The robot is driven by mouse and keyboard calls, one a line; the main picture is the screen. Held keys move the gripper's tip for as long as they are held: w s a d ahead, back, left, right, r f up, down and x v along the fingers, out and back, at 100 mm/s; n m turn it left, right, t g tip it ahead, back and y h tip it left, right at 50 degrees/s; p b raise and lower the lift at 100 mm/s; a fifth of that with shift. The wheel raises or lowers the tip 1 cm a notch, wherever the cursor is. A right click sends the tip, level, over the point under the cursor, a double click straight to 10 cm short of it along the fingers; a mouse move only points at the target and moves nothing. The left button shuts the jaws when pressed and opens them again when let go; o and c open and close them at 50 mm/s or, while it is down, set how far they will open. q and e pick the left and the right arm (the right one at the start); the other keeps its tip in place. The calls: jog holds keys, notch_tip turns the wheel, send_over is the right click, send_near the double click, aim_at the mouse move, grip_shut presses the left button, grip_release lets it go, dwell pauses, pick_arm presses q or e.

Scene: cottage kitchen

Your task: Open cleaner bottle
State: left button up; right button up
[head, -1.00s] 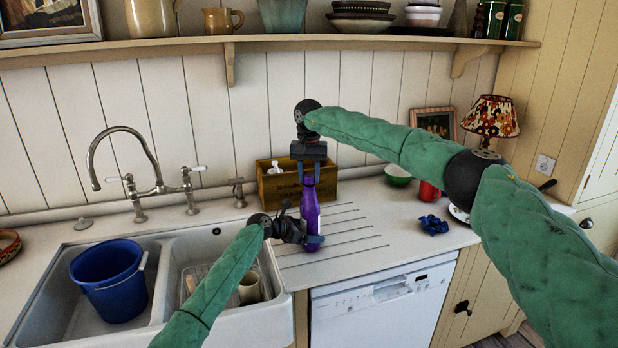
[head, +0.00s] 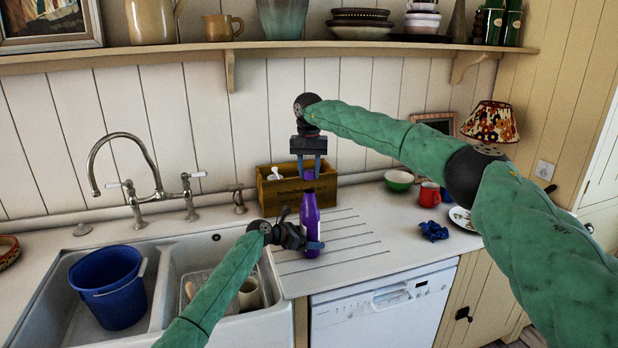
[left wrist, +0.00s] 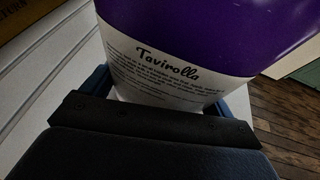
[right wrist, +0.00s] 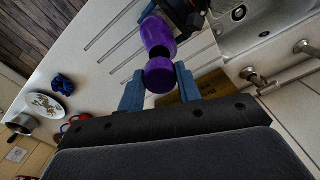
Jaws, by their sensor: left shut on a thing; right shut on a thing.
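The purple cleaner bottle (head: 310,222) stands upright at the front of the drainboard. My left gripper (head: 312,246) is shut around its lower body; in the left wrist view the bottle's white label (left wrist: 165,65) fills the space between the fingers. My right gripper (head: 309,172) is above the bottle, pointing down, shut on the purple cap (head: 309,175). The cap (right wrist: 159,75) also shows between the right fingers in the right wrist view, with a gap between it and the bottle's neck. The bottle's top is narrow and uncapped.
A wooden box (head: 268,191) stands behind the bottle. The sink with a blue bucket (head: 108,290) lies to the left. A crumpled blue cloth (head: 433,231), a red mug (head: 429,195) and a green bowl (head: 399,180) are on the counter to the right. A shelf (head: 140,59) runs above.

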pick_arm(q)
jog(key=o, duration=1.7)
